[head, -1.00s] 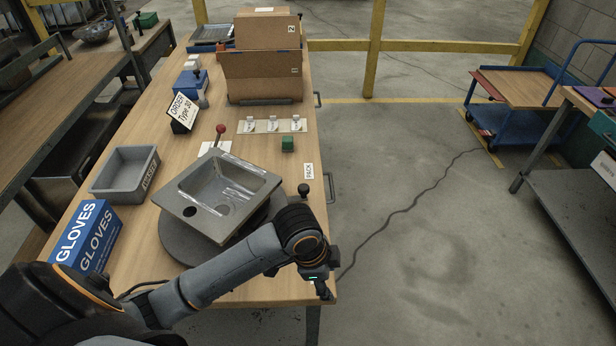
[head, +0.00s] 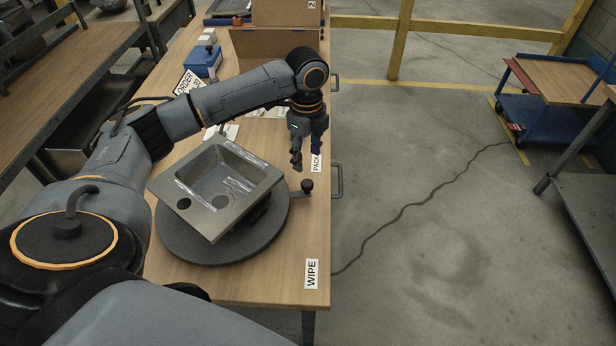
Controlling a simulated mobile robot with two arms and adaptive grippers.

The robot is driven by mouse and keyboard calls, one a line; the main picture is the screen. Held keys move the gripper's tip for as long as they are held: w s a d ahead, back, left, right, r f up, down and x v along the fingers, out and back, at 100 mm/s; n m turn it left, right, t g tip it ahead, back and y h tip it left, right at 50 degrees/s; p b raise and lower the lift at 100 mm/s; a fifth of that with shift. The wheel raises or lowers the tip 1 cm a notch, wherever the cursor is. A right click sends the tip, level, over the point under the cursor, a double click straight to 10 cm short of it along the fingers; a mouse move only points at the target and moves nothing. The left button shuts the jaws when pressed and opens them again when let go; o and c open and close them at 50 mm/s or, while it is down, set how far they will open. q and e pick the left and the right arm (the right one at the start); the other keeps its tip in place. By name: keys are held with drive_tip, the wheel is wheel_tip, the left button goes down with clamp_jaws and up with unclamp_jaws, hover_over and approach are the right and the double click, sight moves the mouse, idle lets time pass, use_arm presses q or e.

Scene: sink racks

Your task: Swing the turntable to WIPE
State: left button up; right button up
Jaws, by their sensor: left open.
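The dark round turntable (head: 190,246) sits on the wooden bench with a tilted metal sink (head: 222,183) on it. A short handle with a black knob (head: 307,185) sticks out from the turntable's right side, a little below the PACK label (head: 316,162). The WIPE label (head: 311,273) is at the bench's near right edge. My left gripper (head: 299,160) is open and points down just above and behind the knob, close to the PACK label. I cannot tell if it touches anything. My right gripper is not in view.
A cardboard box (head: 278,52) stands at the back of the bench. A blue box (head: 202,61) and an ORDER sign (head: 188,84) are partly behind my arm. The bench's near right corner is clear around WIPE. Bench drawer handles (head: 336,180) stick out on the right.

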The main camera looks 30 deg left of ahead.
sight(307, 183)
use_arm(q)
wheel_tip(307, 183, down, 10)
drive_tip(key=shift+r+p, duration=0.25)
drive_tip(key=shift+p, duration=0.1)
clamp_jaws()
